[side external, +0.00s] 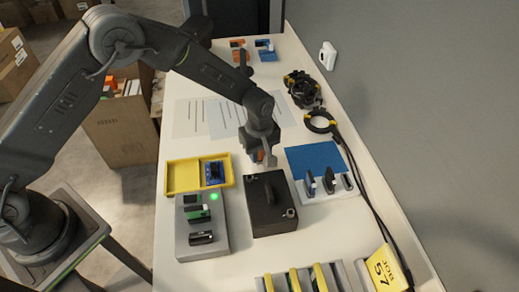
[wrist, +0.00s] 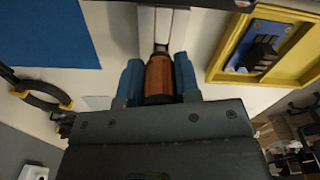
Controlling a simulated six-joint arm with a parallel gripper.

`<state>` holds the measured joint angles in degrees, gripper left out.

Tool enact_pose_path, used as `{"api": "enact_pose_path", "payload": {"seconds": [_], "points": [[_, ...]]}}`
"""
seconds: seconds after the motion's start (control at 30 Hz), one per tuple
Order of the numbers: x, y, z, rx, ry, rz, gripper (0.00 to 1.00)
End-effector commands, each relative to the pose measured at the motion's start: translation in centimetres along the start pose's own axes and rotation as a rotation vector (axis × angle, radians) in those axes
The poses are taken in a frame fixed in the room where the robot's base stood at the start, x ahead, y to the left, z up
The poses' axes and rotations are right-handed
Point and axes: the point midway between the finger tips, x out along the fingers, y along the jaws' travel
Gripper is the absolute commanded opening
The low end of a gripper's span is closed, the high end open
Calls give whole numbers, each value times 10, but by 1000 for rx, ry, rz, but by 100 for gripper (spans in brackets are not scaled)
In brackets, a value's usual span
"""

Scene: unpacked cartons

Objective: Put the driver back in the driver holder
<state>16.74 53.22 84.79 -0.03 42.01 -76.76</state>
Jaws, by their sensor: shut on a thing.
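My gripper (side external: 264,155) points down just behind the black box (side external: 259,222) in the side view. In the wrist view my gripper (wrist: 158,64) has a blue finger on each side of an orange-brown handle, which I take to be the driver (wrist: 159,80). A small orange patch of the driver (side external: 258,156) shows under the gripper in the side view. Beyond the handle is a light grey two-sided piece (wrist: 147,28) with a metal part in its gap. I cannot tell whether this is the driver holder or whether the driver touches it. The driver's tip is hidden.
A yellow tray (side external: 183,179) with a blue device lies left, above a grey panel (side external: 188,244) with a green light. A blue mat (side external: 310,157) and white rack (side external: 320,198) with dark tools are right. Cables (side external: 367,190) run along the wall. Yellow-topped racks stand in front.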

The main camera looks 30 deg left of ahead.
Motion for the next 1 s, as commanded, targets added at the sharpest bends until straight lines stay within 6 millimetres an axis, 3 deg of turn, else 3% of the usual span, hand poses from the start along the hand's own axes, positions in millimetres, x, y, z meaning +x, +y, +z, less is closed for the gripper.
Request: {"api": "enact_pose_path", "payload": {"seconds": [0.33, 0.37, 0.67, 1.0], "points": [[10, 0, 0, 0, 0, 0, 4], [10, 0, 0, 0, 0, 1, 32], [10, 0, 0, 0, 0, 0, 60], [2, 0, 0, 0, 0, 1, 60]]}}
